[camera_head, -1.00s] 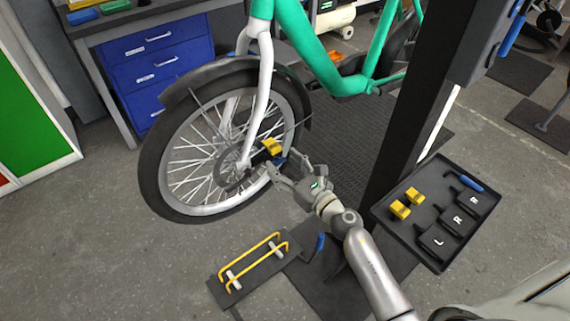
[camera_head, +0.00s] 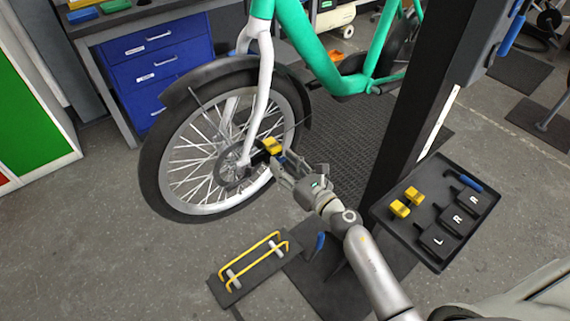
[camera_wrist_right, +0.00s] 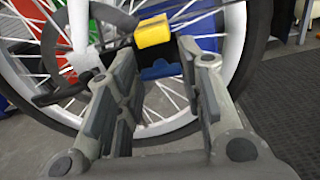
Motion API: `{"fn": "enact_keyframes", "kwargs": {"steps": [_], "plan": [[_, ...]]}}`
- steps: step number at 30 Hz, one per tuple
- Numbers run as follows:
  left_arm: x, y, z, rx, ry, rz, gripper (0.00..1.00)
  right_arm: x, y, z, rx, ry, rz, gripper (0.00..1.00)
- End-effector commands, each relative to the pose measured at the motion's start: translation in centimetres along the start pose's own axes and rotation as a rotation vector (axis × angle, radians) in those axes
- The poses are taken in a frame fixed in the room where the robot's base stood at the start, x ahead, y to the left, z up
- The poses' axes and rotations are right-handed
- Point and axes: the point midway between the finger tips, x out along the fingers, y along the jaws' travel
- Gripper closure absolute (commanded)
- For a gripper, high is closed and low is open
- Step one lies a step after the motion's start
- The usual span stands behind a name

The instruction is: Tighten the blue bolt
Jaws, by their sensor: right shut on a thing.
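In the head view my right gripper (camera_head: 277,168) is at the hub of the bike's front wheel (camera_head: 215,150), beside the white fork. The yellow block (camera_head: 272,146) sits just above the fingertips at the hub. My left gripper is not in view.
A black tray (camera_head: 405,238) at the right holds two yellow blocks (camera_head: 400,208), a blue-handled tool (camera_head: 470,183) and lettered black parts. A yellow-railed rack (camera_head: 250,262) lies on the floor. A dark post (camera_head: 415,110) stands right of my arm. Blue drawers (camera_head: 160,70) are behind the wheel.

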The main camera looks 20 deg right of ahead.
Motion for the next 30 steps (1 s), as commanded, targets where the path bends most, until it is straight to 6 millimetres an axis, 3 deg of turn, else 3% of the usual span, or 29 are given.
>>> {"fn": "enact_keyframes", "kwargs": {"steps": [30], "plan": [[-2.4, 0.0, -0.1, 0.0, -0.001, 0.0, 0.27, 0.0, -0.3, -0.1, 0.909, 0.001, -0.001, 0.88]]}}
